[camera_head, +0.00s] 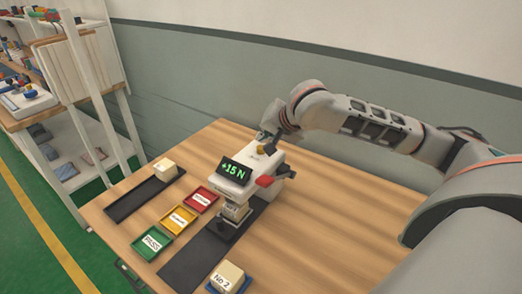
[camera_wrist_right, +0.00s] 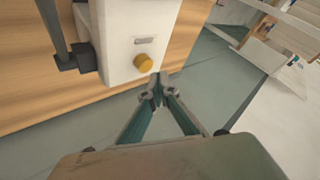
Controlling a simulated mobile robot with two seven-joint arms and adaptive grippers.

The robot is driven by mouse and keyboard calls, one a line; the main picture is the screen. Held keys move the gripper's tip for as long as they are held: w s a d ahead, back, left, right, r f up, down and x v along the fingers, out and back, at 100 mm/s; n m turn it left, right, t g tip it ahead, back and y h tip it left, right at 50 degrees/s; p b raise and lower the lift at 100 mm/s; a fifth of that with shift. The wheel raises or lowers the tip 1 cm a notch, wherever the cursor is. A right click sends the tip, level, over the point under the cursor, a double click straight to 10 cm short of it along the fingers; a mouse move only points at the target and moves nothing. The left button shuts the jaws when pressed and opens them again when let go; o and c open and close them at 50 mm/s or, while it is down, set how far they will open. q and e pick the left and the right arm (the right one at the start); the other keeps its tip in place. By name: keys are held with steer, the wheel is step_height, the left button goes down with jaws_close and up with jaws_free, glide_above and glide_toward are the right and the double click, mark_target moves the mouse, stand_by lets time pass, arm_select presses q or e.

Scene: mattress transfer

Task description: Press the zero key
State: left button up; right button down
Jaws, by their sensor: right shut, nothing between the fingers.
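The white tester (camera_head: 262,168) stands on the wooden table, its dark display (camera_head: 234,171) showing green characters like "15 N". A round yellow-orange key (camera_wrist_right: 144,62) sits on its white face in the right wrist view, beside a small grey label too blurred to read. In the head view it is a small yellow spot (camera_head: 261,149) on the tester's top. My right gripper (camera_wrist_right: 158,88) is shut and empty, its fingertips just beside and below the key in the wrist view, apparently not touching it. In the head view the gripper (camera_head: 268,139) is small, near the tester's back.
A pale block (camera_head: 236,212) is under the tester's head. Red (camera_head: 201,199), yellow (camera_head: 178,219) and green (camera_head: 153,242) trays lie to the left. A block (camera_head: 165,168) sits on a dark strip, another (camera_head: 228,276) at the front. The table's right side (camera_head: 350,215) is clear.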

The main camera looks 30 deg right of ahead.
mark_target(260, 146)
steer(key=shift+f, duration=0.2)
stand_by(0.4)
stand_by(1.0)
steer(key=shift+f+p, duration=0.35)
steer(key=shift+p, duration=0.15)
steer(key=shift+f, duration=0.1)
steer(key=shift+f, duration=0.85)
stand_by(0.8)
stand_by(0.3)
steer(key=shift+r+p, duration=1.3)
steer(key=shift+p, duration=0.55)
